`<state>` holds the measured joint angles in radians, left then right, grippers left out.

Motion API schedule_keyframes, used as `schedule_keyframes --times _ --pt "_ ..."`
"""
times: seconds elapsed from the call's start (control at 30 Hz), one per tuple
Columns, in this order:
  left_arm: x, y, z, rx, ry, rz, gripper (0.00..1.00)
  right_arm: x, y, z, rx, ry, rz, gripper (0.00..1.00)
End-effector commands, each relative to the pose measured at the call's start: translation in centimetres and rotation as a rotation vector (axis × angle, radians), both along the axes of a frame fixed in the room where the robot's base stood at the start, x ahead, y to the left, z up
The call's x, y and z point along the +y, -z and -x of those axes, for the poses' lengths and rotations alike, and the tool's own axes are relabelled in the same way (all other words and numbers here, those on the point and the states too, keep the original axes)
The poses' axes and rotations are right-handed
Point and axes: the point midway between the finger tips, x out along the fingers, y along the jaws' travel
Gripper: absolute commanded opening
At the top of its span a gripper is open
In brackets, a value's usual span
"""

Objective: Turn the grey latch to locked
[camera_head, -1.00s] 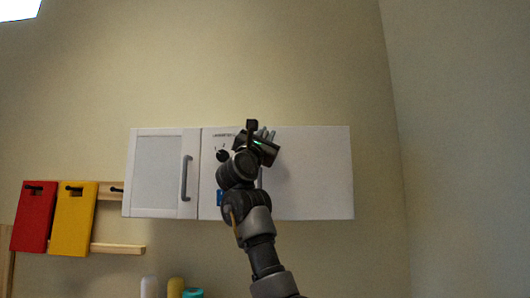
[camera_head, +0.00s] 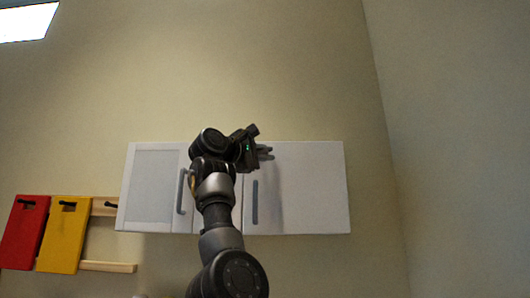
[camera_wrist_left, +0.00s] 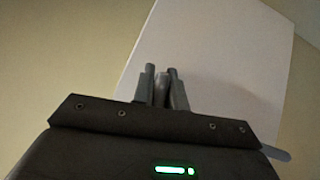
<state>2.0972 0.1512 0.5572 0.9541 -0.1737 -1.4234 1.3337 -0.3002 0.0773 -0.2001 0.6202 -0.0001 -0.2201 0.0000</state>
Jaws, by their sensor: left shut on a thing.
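The white wall cabinet (camera_head: 315,190) fills the middle of the head view. My left gripper (camera_head: 266,153) is at the front of its right-hand part, above a grey bar handle (camera_head: 255,202). In the left wrist view my left gripper (camera_wrist_left: 162,78) has its two grey fingers close together on a small grey piece, the latch (camera_wrist_left: 162,90), against the white cabinet. The latch is mostly hidden by the fingers, and its turned position cannot be read. In the head view my gripper and arm cover it. My right gripper is not in view.
A left cabinet door (camera_head: 150,188) has a grey handle (camera_head: 180,191). A red board (camera_head: 22,235) and a yellow board (camera_head: 64,236) hang on a wooden rack (camera_head: 108,267) at the left. The wall right of the cabinet is bare.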

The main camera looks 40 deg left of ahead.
Motion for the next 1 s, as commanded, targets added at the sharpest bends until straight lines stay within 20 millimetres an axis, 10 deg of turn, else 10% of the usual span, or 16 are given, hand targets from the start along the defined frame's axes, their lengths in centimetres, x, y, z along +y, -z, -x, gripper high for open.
schedule_keyframes --times 0.97,1.0 --pt "-0.03 0.37 -0.05 0.13 -0.001 -0.171 0.0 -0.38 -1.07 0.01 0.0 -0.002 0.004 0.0" --pt "-0.03 0.37 -0.05 0.13 -0.001 -0.171 0.17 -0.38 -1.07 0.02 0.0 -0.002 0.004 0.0"
